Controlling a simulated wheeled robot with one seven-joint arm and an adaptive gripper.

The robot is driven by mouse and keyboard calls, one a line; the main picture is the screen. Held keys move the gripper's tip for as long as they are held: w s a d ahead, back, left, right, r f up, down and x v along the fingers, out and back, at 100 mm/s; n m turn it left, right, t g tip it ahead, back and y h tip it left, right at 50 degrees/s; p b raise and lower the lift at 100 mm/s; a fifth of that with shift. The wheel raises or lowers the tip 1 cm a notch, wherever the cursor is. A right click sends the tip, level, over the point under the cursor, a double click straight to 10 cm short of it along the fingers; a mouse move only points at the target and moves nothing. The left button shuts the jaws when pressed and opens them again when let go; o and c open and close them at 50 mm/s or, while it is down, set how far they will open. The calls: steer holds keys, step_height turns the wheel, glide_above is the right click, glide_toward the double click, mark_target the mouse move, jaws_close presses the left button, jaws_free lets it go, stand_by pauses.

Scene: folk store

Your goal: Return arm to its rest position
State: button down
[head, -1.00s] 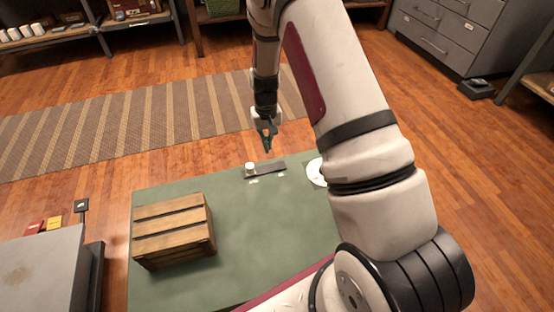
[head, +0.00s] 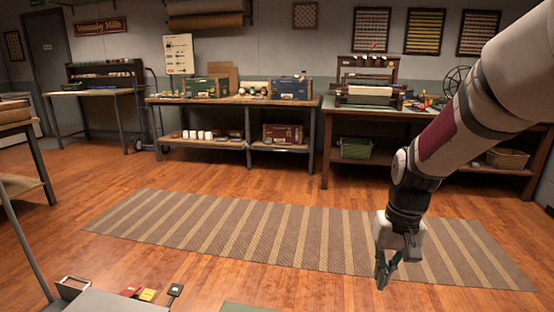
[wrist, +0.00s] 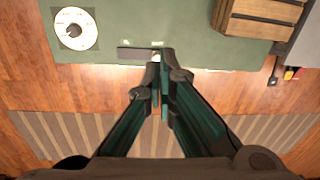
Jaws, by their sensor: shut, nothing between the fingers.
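My gripper (head: 384,284) hangs pointing down in front of the striped rug in the head view, at the end of my raised arm. Its dark fingers are together and empty; they also show in the wrist view (wrist: 159,62). Below them in the wrist view is the green table top (wrist: 180,22). The fingertips overlap the picture of a small dark strip (wrist: 132,54) at the table's edge and partly hide a small pale thing there. I cannot tell the gap exactly, but the gripper is well above the table.
A wooden slatted crate (wrist: 262,14) and a white disc (wrist: 75,29) are on the green table. A striped rug (head: 230,232) lies on open wooden floor. Workbenches (head: 240,101) line the far wall. A grey surface (head: 118,302) is at lower left.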

steer(key=s+a+r, duration=0.3)
steer(key=s+r, duration=0.7)
steer(key=s, duration=0.5)
steer(key=s+r+n, duration=0.1)
steer(key=s, duration=1.5)
step_height(320, 180, up, 27)
steer(key=t+p, duration=0.4)
steer(key=p, duration=2.2)
steer(key=shift+w+h, duration=0.25)
steer(key=shift+h, duration=0.15)
steer(key=shift+d, duration=0.15)
